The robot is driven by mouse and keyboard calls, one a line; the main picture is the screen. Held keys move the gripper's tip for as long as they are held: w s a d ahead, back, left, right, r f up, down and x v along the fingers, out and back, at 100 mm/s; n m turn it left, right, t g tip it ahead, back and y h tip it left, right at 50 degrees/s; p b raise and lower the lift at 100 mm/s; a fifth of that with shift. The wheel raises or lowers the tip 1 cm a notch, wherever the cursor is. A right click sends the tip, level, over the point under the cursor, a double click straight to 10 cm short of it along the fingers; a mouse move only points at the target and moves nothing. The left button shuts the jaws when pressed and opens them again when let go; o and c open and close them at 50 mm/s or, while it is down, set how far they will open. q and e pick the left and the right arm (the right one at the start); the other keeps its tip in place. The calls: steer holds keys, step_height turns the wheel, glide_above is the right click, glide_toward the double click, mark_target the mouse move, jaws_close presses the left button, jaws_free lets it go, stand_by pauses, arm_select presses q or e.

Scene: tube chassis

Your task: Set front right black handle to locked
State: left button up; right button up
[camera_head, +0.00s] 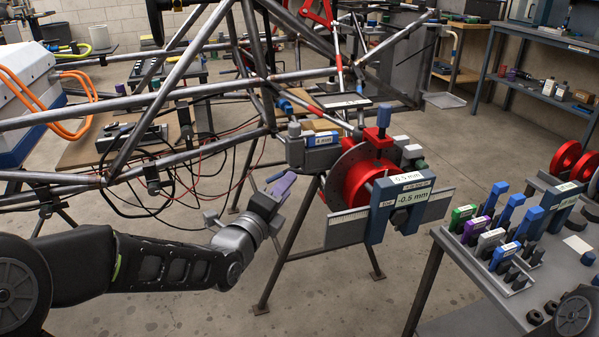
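My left gripper (268,200) is in front of the chassis tubes, left of the red hub. A small purple piece (283,184) shows at its fingertips; I cannot tell whether it is gripped or is part of the gripper. A black knob (400,217) sits on the blue gauge frame at the front right, to the right of the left gripper and apart from it. A black clamp-like part (152,180) hangs on the lower tube at the left. I cannot tell which black part is the named handle, or whether it is locked. My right gripper is out of view.
The tube chassis (170,92) spans the left and middle. The red hub (366,182) carries labelled gauge blocks and a metal scale. A grey table (470,270) at the right holds coloured blocks, black knobs and red rings. Floor is open below my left gripper.

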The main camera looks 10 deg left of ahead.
mark_target(299, 170)
arm_select(q)
steer(key=w, duration=0.2)
steer(key=w+d, duration=0.1)
steer(key=w, duration=0.2)
steer(key=w+b, duration=0.1)
steer(key=w, duration=0.1)
steer(key=shift+w+d, duration=0.25)
steer(key=shift+d, duration=0.05)
jaws_close()
stand_by(1.2)
